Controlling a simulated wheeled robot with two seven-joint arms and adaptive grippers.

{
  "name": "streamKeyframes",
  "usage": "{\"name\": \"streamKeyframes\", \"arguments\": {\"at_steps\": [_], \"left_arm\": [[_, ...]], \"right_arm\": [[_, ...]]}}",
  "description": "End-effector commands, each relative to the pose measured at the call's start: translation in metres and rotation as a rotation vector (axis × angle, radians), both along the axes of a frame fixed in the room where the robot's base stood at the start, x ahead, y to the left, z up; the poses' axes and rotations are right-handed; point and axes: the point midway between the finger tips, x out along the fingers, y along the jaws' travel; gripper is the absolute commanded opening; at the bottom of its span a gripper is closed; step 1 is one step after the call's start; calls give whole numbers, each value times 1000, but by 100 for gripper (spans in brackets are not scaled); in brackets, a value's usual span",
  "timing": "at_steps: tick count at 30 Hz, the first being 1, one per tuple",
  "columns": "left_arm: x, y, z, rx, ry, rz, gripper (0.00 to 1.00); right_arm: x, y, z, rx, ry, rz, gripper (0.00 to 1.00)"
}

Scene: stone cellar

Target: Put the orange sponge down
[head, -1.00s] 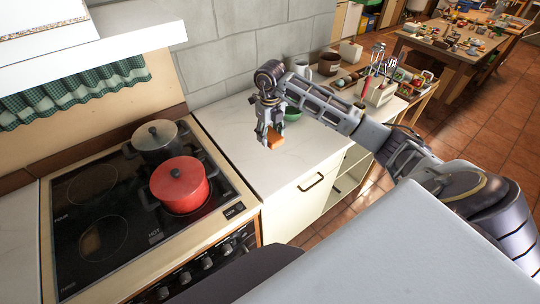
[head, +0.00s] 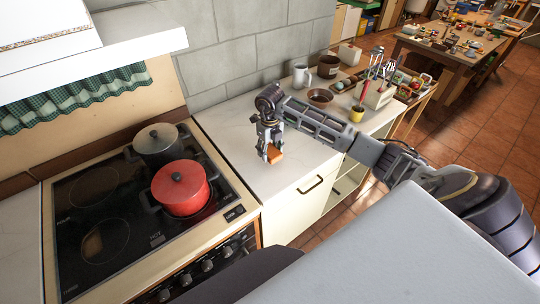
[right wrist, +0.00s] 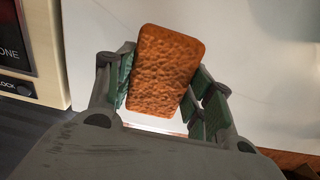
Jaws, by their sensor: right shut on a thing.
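The orange sponge (head: 275,156) is between the fingers of my right gripper (head: 269,150), low over the white countertop beside the stove. In the right wrist view the sponge (right wrist: 165,71) is a brown-orange rounded block, and the green-padded fingers of my right gripper (right wrist: 163,90) are shut on its two sides. I cannot tell whether its underside touches the counter (head: 232,138). My left gripper is not in view.
Left of the sponge, a stove (head: 85,262) bears a red pot (head: 180,190) and a grey lidded pot (head: 157,145). Behind the gripper stand a brown bowl (head: 320,97), a white mug (head: 301,75) and a yellow cup (head: 357,114). The counter front around the sponge is clear.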

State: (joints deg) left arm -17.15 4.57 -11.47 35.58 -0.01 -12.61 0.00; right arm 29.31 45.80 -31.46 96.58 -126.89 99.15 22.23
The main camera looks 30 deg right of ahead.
Motion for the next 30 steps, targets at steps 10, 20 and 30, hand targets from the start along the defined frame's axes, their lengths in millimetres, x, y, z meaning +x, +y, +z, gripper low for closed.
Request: {"name": "streamKeyframes", "arguments": {"at_steps": [10, 20, 30], "left_arm": [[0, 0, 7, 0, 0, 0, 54], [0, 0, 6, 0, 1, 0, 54], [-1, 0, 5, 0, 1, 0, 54]], "right_arm": [[-1, 0, -31, 0, 2, 0, 27], [0, 0, -33, -1, 1, 0, 27], [0, 0, -35, -1, 1, 0, 74]]}}
